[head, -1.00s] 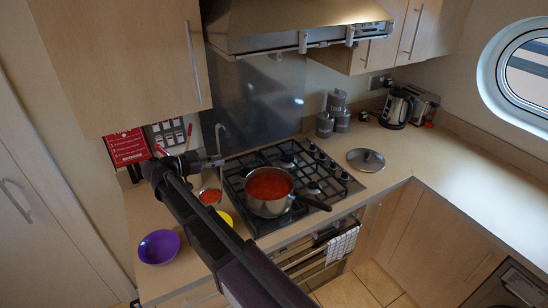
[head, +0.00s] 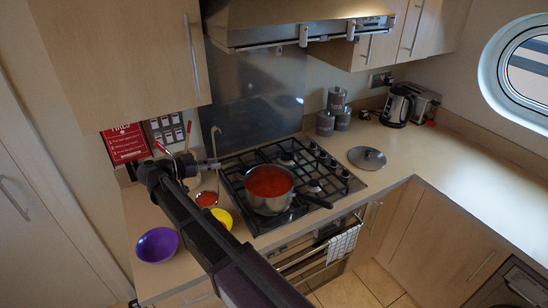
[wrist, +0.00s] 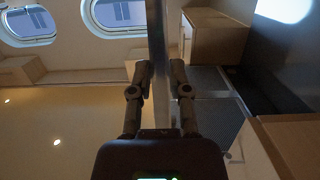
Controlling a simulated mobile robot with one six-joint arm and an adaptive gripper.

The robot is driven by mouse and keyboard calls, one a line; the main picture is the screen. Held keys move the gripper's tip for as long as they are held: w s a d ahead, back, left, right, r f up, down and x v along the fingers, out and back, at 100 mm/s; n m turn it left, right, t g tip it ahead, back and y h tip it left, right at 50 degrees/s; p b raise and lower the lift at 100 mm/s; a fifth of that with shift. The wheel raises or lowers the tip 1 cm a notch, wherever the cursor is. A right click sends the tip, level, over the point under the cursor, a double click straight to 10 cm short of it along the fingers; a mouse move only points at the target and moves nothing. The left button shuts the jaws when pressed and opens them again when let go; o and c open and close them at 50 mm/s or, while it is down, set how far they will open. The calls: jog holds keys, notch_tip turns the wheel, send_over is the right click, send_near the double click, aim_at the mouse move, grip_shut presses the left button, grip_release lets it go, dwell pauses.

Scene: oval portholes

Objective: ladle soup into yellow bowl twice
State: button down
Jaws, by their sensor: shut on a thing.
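My gripper (head: 212,163) is shut on the upright handle of a metal ladle (head: 216,145). In the wrist view, the handle (wrist: 157,40) runs between the two fingers of my gripper (wrist: 158,75). The ladle's cup holds red soup (head: 206,198) and hangs left of the hob. The yellow bowl (head: 222,218) stands on the counter just below the cup in the picture, partly hidden by my arm. Whether the cup is above the bowl's rim is hard to tell. The pot (head: 270,206) of red soup stands on the hob.
A purple bowl (head: 157,244) stands on the counter at left. The pot's black handle (head: 316,201) points right across the hob (head: 240,180). A lid (head: 367,158) lies right of it. The extractor hood (head: 300,30) hangs above. The right counter (head: 450,165) is clear.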

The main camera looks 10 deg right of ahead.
jog(key=b, duration=0.7)
send_over(218, 194)
jog(key=shift+f, duration=3.55)
